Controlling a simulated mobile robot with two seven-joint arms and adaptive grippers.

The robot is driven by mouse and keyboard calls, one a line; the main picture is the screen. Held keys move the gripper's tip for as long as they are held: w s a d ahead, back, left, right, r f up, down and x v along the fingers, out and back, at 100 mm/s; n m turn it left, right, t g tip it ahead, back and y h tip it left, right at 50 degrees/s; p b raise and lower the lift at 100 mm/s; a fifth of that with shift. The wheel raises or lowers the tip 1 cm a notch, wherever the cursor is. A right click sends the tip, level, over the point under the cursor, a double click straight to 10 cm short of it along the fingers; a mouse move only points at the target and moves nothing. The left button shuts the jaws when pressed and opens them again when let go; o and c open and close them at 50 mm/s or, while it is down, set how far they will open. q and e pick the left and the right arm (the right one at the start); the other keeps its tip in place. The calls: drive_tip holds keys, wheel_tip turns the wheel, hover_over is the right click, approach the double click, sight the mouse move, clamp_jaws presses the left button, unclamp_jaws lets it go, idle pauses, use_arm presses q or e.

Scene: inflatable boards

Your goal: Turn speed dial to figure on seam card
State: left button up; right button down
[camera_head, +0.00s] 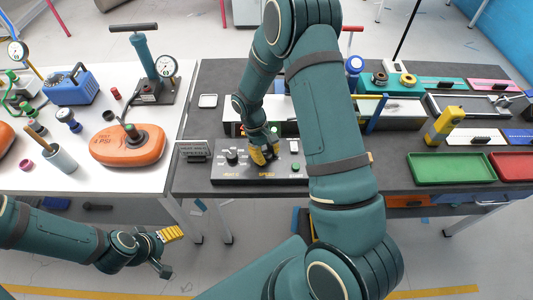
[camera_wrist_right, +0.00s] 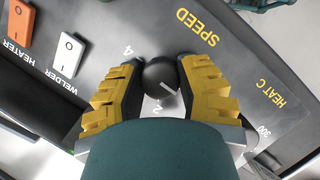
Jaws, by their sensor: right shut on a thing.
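The control panel (camera_head: 225,178) lies on the dark bench, with a row of knobs. In the right wrist view the black speed dial (camera_wrist_right: 160,75) has a white pointer line, and printed figures 4 and 2 show around it. The pointer's exact reading is hard to tell. The word SPEED is printed beside it. My right gripper (camera_head: 264,155) is shut on the dial, its yellow fingers on either side. My left gripper (camera_head: 172,250) is open and empty, below the white table.
In the wrist view, an orange heater switch (camera_wrist_right: 18,20) and a white welder switch (camera_wrist_right: 67,55) sit on the panel. An orange inflated piece (camera_head: 128,148) and a pump (camera_head: 146,65) are on the white table. Green (camera_head: 450,181) and red trays are at right.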

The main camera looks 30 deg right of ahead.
drive_tip(key=shift+s+f, duration=0.1)
drive_tip(key=shift+s, duration=0.05)
idle(0.3)
drive_tip(key=c, duration=0.6)
unclamp_jaws()
drive_tip(key=shift+o, duration=0.2)
drive_tip(key=shift+w+r, duration=0.35)
drive_tip(key=shift+r, duration=0.2)
drive_tip(key=v, duration=1.1)
drive_tip(key=shift+a+f, duration=0.1)
drive_tip(key=shift+a, duration=0.05)
